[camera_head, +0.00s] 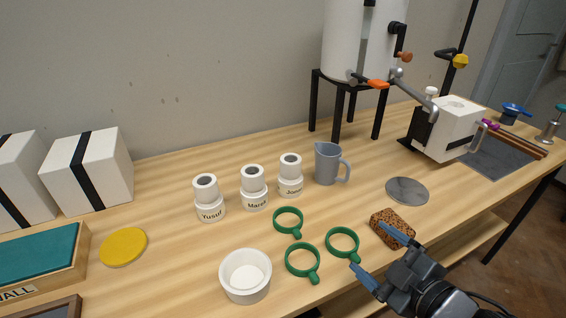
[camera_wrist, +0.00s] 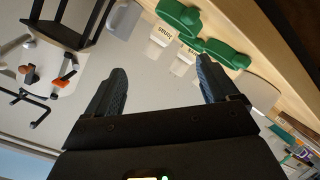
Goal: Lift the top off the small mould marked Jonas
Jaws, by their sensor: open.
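The small white mould marked Jonas (camera_head: 290,187) stands upright on the table, at the right end of a row of three. Its narrower top (camera_head: 291,161) sits on the wider labelled base. The moulds marked Maral (camera_head: 254,201) and Yusuf (camera_head: 209,212) stand to its left. In the wrist view, a white mould whose label seems to read Jonas (camera_wrist: 161,36) shows upside down near the top. My gripper (camera_head: 370,247) is open and empty at the table's front right, well apart from the moulds. The wrist view shows its two fingers (camera_wrist: 163,72) spread.
Three green rings (camera_head: 302,262) lie between my gripper and the moulds. A brown sponge (camera_head: 391,233) is beside one finger. A grey jug (camera_head: 327,164) stands right of Jonas. A white bowl (camera_head: 245,292) is in front; a grey disc (camera_head: 407,190) lies to the right.

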